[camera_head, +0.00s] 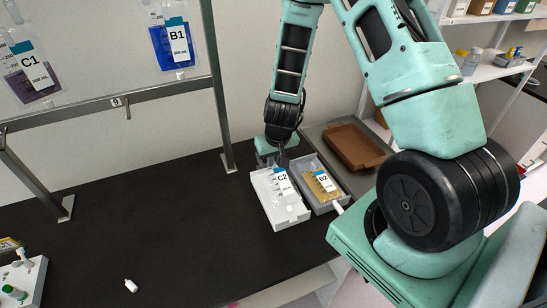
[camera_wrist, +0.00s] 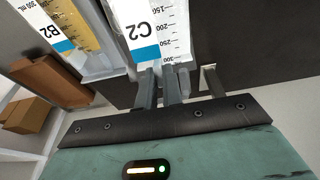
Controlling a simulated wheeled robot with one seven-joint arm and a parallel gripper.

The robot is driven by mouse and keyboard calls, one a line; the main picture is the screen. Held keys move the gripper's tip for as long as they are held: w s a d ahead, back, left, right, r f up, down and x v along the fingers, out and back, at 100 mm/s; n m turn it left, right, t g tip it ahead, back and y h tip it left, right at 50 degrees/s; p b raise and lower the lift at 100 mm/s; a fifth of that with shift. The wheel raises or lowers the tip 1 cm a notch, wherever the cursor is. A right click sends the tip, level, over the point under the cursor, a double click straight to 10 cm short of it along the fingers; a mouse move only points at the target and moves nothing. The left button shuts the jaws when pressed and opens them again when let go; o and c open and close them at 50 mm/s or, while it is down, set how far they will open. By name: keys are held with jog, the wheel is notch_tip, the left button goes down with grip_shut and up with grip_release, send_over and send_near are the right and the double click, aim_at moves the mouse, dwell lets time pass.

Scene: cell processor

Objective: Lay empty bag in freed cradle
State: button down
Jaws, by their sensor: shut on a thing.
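An empty clear bag labelled C2 (camera_head: 284,184) lies in or just over the left white cradle (camera_head: 261,190); I cannot tell whether it rests fully on the cradle floor. My gripper (camera_head: 282,158) is at the bag's far end, shut on its top edge. In the wrist view the fingers (camera_wrist: 168,88) pinch the C2 bag (camera_wrist: 150,25) by the end near its 300 mark. A bag labelled B2 (camera_head: 322,185) with yellowish liquid lies in the cradle to the right (camera_head: 309,166).
A brown tray (camera_head: 353,147) sits on a grey surface right of the cradles. Bags C1 (camera_head: 36,77) and B1 (camera_head: 178,45) hang from a metal rack (camera_head: 150,94) at left. A small white cap-like item (camera_head: 131,285) lies on the black table, whose middle is clear.

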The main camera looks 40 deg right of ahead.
aim_at(279, 180)
jog(key=shift+f, duration=0.6)
jog(key=c, duration=1.5)
grip_release()
jog(key=p+v, duration=0.2)
jog(key=v, duration=1.5)
jog(key=shift+r+p, duration=0.2)
jog(key=shift+p, duration=0.2)
